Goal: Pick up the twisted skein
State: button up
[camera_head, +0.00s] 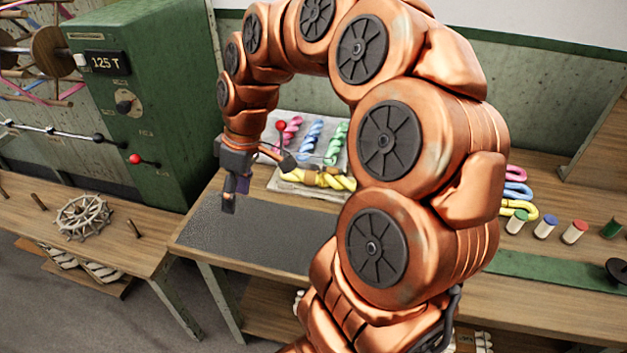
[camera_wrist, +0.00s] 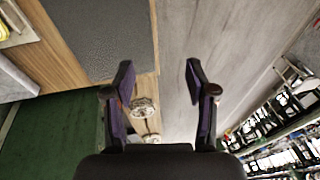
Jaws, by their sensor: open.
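Several twisted skeins lie on a pale grey sheet (camera_head: 282,189) on the table, behind my arm in the head view. A pink skein (camera_head: 290,131), a blue skein (camera_head: 311,136) and a green skein (camera_head: 336,143) lie side by side at the back. A yellow twisted skein (camera_head: 336,181) lies crosswise in front, partly hidden by my arm. My gripper (camera_head: 233,192) is open and empty, above the dark mat and left of the yellow skein. In the wrist view its open fingers (camera_wrist: 160,76) have nothing between them; a sliver of yellow (camera_wrist: 4,31) shows at the left edge.
A dark grey mat (camera_head: 240,236) covers the table's front left and is clear. A green machine (camera_head: 160,100) stands at the left. A side table (camera_head: 60,210) holds a spoked reel (camera_head: 83,217). Looped skeins (camera_head: 517,190) and small spools (camera_head: 545,227) lie at right.

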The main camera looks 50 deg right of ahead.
jog(key=w+d+f, duration=0.2)
jog(key=w+d, duration=0.2)
jog(key=d, duration=0.3)
jog(key=t, duration=0.3)
send_over(315, 173)
jog(key=s, duration=0.2)
jog(key=shift+h, duration=0.3)
jog(key=f, duration=0.7)
jog(key=shift+d+b, duration=0.25)
jog(key=shift+b, duration=0.15)
jog(key=shift+s+d+f, duration=0.1)
jog(key=shift+d+f, duration=0.05)
jog(key=shift+d, duration=0.15)
jog(key=shift+f, duration=0.25)
jog(key=shift+s+p+x, duration=0.2)
jog(key=shift+p+x, duration=1.7)
jog(key=shift+x, duration=1.65)
jog(key=shift+f, duration=0.1)
jog(key=c, duration=1.1)
jog(key=shift+o, duration=0.2)
